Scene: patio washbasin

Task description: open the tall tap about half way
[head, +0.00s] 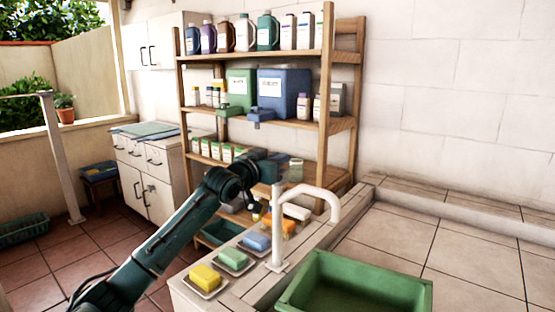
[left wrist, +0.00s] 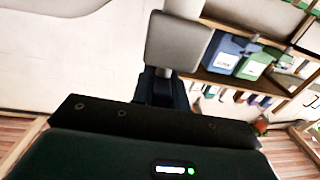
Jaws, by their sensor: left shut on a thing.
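The tall white tap (head: 277,235) stands on the basin ledge, with its spout arching to the right. My left gripper (head: 270,177) comes in from the left and is at the top of the tap's upright. In the left wrist view the dark jaws (left wrist: 160,88) are shut on a flat grey piece, which looks like the tap lever (left wrist: 178,42). The jaws hide part of it, and its exact turn is hard to tell. No water shows at the spout. My right gripper is not in view.
A green basin (head: 355,287) sits below and right of the spout. Soap dishes with yellow (head: 205,277), green and blue soaps line the ledge beside my left arm. A wooden shelf (head: 345,90) with bottles and canisters stands behind. The tiled counter at right is clear.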

